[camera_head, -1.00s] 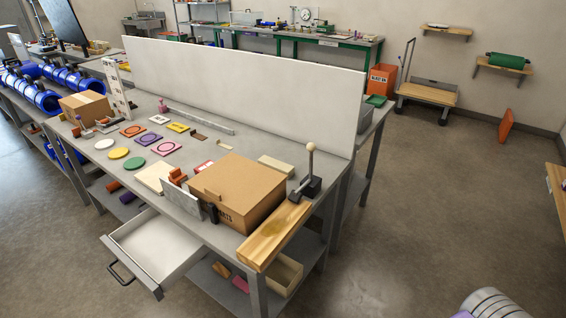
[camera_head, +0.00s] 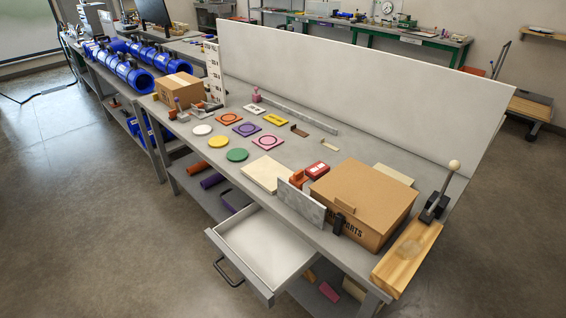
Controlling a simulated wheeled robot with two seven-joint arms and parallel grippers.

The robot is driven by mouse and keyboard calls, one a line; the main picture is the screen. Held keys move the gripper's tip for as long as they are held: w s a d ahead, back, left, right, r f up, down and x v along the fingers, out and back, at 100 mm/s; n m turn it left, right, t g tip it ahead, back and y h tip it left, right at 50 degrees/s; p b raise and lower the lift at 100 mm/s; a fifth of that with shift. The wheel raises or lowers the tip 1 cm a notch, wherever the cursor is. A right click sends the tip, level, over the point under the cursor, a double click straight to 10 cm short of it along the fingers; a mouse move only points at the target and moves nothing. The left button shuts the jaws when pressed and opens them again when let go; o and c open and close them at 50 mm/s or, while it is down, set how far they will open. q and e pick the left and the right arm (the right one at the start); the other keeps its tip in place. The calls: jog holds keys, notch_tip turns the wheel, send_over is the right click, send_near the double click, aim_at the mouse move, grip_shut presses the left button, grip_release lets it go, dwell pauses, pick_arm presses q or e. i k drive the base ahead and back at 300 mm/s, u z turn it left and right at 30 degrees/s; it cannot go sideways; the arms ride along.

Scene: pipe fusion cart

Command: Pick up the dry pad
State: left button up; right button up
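No label that I can read marks the dry pad, and I cannot tell which item it is. Flat pieces lie on the grey workbench (camera_head: 210,175): a cream square slab (camera_head: 266,173), a white disc (camera_head: 202,130), a yellow disc (camera_head: 201,141) and a green disc (camera_head: 237,155). Behind them are an orange ringed square (camera_head: 228,118), a purple one (camera_head: 246,129), a pink one (camera_head: 268,142), a small white square (camera_head: 253,108) and a yellow card (camera_head: 275,119). Neither of my grippers is in view.
An open, empty-looking drawer (camera_head: 265,243) juts from the bench's front. A large cardboard box (camera_head: 360,195) and a wooden board (camera_head: 408,256) with a lever crowd the right end. A white panel (camera_head: 340,75) stands along the back. Floor in front is clear.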

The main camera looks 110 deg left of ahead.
aim_at(316, 172)
jog(key=k, duration=1.55)
jog(key=u, duration=1.6)
